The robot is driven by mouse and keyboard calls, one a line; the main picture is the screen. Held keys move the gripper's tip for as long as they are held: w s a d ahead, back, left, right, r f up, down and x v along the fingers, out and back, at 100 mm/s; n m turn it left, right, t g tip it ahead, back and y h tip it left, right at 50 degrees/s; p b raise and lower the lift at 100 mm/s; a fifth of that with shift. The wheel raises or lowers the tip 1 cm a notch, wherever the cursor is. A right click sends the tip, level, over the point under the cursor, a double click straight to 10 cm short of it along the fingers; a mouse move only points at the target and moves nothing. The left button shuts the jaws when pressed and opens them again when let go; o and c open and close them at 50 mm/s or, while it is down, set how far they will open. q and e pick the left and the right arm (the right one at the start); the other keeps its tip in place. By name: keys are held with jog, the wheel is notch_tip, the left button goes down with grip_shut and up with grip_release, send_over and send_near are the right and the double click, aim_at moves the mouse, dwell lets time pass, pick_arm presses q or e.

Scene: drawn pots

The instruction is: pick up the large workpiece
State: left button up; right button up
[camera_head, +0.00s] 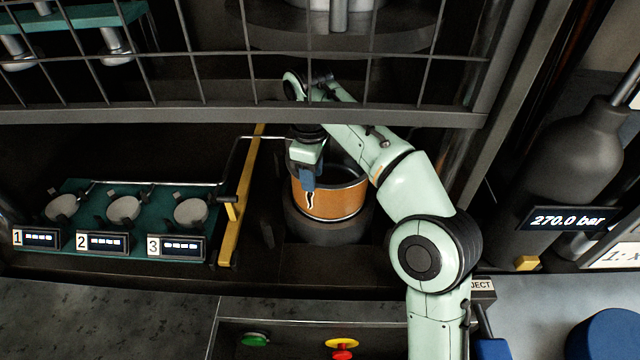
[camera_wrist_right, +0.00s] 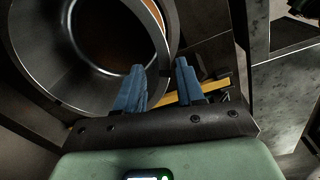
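The large workpiece (camera_head: 335,199) is a copper-orange pot with a dark interior and a dark rim. It stands upright on a dark round base in the middle of the head view. In the right wrist view its round opening (camera_wrist_right: 85,50) fills the upper left. My right gripper (camera_head: 308,180) reaches down at the pot's near left rim. In the wrist view its blue fingers (camera_wrist_right: 159,66) stand apart, with the rim close to or between their tips. I see a gap between them; contact is not clear. My left gripper is not in view.
Buttons (camera_head: 342,344) lie in front. A dark gas bottle (camera_head: 570,165) stands at right.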

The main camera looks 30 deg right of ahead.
aim_at(318, 195)
jog(key=shift+s+f, duration=0.1)
jog(key=shift+f, duration=0.35)
jog(key=shift+s+d+f+b, duration=0.2)
jog(key=shift+f+b, duration=0.15)
jog(key=shift+f, duration=0.2)
jog(key=shift+s+d+f+b, duration=0.2)
jog(key=shift+f+b, duration=0.1)
jog(key=shift+f, duration=0.2)
notch_tip(318, 195, down, 4)
jog(key=shift+f+b, duration=0.15)
jog(key=shift+b, duration=0.75)
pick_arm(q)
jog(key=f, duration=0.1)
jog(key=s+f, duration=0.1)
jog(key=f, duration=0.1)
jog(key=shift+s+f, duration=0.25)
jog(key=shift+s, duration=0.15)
pick_arm(e)
jog(key=shift+w, duration=0.1)
grip_shut()
